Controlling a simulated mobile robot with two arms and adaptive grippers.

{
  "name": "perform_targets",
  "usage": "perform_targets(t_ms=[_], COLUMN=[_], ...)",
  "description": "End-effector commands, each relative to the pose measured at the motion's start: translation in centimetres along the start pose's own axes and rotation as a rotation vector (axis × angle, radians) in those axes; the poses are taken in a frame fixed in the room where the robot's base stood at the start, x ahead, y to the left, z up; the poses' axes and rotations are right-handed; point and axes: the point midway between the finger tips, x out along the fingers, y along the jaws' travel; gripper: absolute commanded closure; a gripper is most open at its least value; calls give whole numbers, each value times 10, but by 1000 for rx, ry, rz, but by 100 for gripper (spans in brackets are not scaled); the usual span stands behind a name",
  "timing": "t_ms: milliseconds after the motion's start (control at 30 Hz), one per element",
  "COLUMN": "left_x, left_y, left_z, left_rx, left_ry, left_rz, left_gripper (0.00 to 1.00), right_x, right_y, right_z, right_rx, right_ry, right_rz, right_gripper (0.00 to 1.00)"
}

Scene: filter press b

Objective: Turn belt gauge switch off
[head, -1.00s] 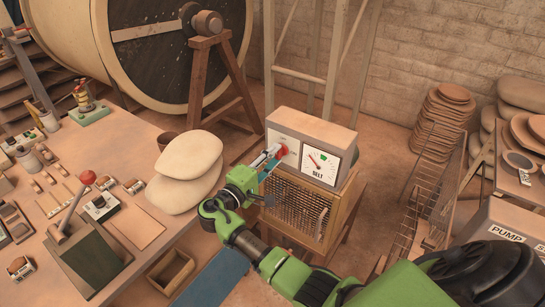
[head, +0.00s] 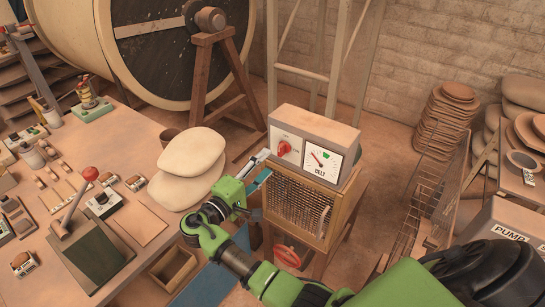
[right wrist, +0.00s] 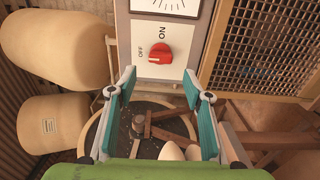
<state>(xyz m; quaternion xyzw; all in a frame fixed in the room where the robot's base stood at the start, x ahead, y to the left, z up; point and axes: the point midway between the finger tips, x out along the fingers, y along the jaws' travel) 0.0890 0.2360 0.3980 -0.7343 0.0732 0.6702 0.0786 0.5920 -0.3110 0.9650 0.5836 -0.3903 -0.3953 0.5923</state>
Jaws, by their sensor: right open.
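The belt gauge box (head: 318,128) is a grey housing on a wooden cabinet, with a white dial (head: 322,161) marked BELT. Its switch is a red rotary knob (head: 284,148) left of the dial. In the right wrist view the knob (right wrist: 152,52) sits on a white plate with OFF and ON labels; I cannot tell surely which label it points at. My right gripper (head: 262,168) is open and empty, in front of the box, below and left of the knob. In the right wrist view its teal-padded fingers (right wrist: 159,76) are apart, clear of the knob. My left gripper is not in view.
The cabinet has a mesh front (head: 297,205). A workbench (head: 140,232) with tools and white sacks (head: 188,165) stands at left. A large drum (head: 165,50) is behind. A PUMP box (head: 505,225) and stacked discs (head: 447,115) are at right. A red round sign (head: 287,256) hangs low.

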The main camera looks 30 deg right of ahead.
Motion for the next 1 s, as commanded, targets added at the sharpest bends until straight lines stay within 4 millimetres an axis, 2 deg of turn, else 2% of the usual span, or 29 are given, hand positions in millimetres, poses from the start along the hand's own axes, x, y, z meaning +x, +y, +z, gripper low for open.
perform_targets(t_ms=[100, 333, 900, 1000], left_x=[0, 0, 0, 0], left_y=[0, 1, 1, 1], left_z=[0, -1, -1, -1], left_rx=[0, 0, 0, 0], left_ry=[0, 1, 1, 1], left_rz=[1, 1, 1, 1], left_gripper=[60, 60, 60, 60], right_x=[-25, -53, -56, -55], right_y=[-1, 0, 0, -13], right_z=[0, 0, 0, 0], right_rx=[-1, -1, -2, -21], right_ry=[2, 0, -1, 14], right_rz=[-3, 0, 1, -20], right_gripper=[54, 54, 54, 54])
